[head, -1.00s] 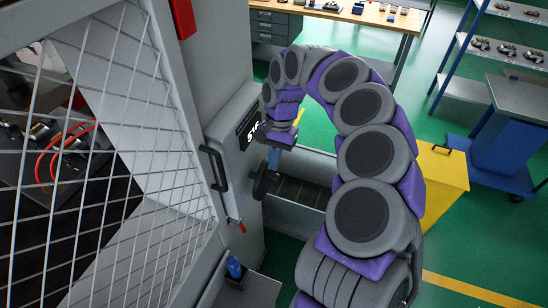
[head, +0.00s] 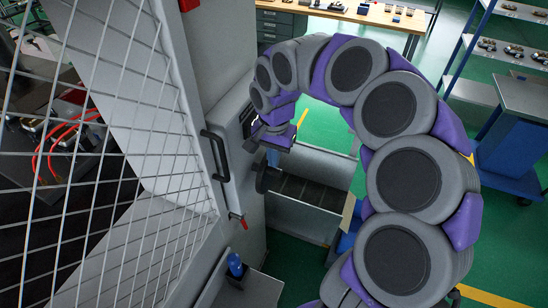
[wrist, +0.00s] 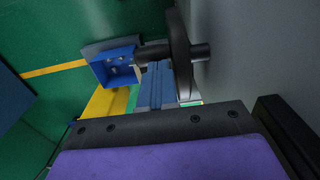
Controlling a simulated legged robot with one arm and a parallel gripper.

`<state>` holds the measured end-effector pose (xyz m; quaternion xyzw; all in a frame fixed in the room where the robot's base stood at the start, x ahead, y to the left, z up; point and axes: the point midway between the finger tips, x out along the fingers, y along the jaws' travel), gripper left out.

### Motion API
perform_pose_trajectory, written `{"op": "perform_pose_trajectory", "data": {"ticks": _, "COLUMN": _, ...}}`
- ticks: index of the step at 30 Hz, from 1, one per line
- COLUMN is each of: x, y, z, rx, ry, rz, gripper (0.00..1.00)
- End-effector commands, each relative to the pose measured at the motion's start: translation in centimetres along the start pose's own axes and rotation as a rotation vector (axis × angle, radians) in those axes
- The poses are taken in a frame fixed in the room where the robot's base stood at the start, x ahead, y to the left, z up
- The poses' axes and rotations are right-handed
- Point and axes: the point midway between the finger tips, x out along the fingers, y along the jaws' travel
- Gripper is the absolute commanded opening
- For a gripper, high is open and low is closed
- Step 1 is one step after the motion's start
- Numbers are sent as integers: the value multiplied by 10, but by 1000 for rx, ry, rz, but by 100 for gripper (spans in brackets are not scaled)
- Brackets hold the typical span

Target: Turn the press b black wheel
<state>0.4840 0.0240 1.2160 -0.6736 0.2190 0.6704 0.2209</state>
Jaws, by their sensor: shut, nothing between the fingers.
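A black wheel (head: 261,179) sticks out on a short shaft from the grey machine's side, below the arm's end in the head view. In the wrist view the wheel (wrist: 180,55) shows nearly edge-on, its shaft running into the grey wall at right. My gripper (head: 277,142) hangs just above the wheel in the head view, close to the machine's wall, and looks apart from it. It is shut with nothing held; its fingertips are hard to make out. The machine's label is mostly hidden behind my arm's end, so I cannot read it.
A black door handle (head: 214,155) and a mesh guard (head: 130,130) are left of the wheel. A grey trough (head: 310,190) lies right of it. A blue box (wrist: 115,67) shows beyond the wheel in the wrist view.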

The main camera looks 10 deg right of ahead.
Motion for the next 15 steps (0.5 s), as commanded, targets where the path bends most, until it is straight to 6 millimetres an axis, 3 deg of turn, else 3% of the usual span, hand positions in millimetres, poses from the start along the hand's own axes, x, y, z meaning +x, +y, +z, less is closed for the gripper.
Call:
{"op": "perform_pose_trajectory", "data": {"ticks": 10, "x": 0, "y": 2, "z": -2, "rx": 1, "ry": -1, "rz": 2, "gripper": 0}}
{"op": "perform_pose_trajectory", "data": {"ticks": 15, "x": -11, "y": 3, "z": -9, "rx": 3, "ry": -1, "rz": 2, "gripper": 0}}
